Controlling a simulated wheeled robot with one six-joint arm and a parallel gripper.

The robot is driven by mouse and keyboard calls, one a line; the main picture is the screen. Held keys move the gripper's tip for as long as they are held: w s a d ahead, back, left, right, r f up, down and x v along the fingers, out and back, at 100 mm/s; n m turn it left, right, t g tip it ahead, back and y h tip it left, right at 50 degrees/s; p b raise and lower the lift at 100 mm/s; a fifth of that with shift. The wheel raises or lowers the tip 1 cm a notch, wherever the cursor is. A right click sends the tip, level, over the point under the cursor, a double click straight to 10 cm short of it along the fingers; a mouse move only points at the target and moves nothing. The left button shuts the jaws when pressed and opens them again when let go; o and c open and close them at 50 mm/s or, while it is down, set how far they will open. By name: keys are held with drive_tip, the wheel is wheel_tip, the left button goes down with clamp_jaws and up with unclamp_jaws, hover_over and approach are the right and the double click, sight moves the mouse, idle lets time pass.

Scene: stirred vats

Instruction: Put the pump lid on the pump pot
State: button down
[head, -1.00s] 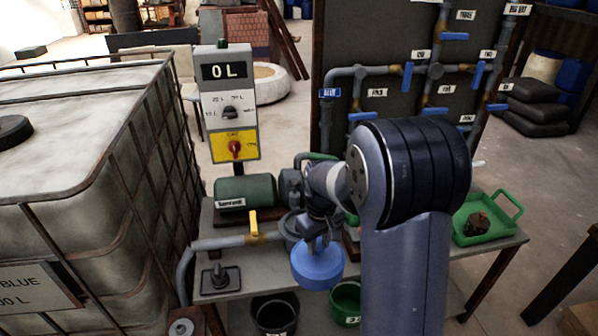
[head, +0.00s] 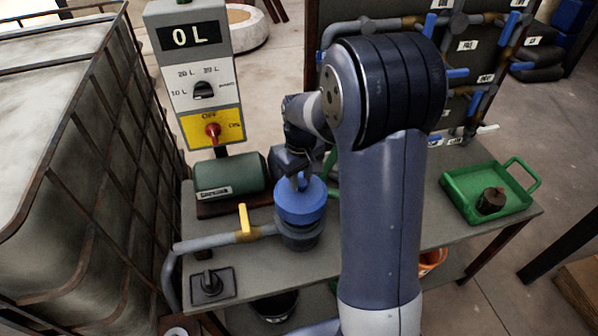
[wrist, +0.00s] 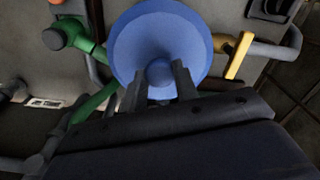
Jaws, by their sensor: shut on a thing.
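The pump lid (head: 300,203) is a blue round cap with a knob on top. My gripper (head: 299,178) is shut on that knob, with the lid below it. In the wrist view the gripper fingers (wrist: 159,84) close on the knob and the lid (wrist: 158,35) spreads out beyond them. The grey pump pot (head: 299,236) stands on the bench directly under the lid. The lid covers the pot's mouth from view, and I cannot tell whether it is seated or slightly above. The wrist view does not show the pot.
A green pump motor (head: 229,176) and a pipe with a yellow valve handle (head: 244,219) are left of the pot. The control box (head: 198,80) reads 0 L. A green tray (head: 474,190) holds a dark brown part (head: 491,201) at right. A caged tank (head: 75,140) stands left.

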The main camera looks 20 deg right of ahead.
sight(301, 190)
drive_tip(key=shift+f+b, duration=1.8)
drive_tip(key=shift+f, duration=0.85)
drive_tip(key=shift+f+b, duration=0.4)
drive_tip(key=shift+f, duration=0.2)
drive_tip(key=c, duration=1.4)
unclamp_jaws()
drive_tip(key=shift+o, duration=0.2)
drive_tip(key=shift+r, duration=0.1)
drive_tip(key=shift+r+p, duration=4.2)
drive_tip(key=shift+r, duration=1.25)
drive_tip(key=shift+f, duration=0.15)
wheel_tip(301, 190, down, 9)
drive_tip(key=b, duration=0.7)
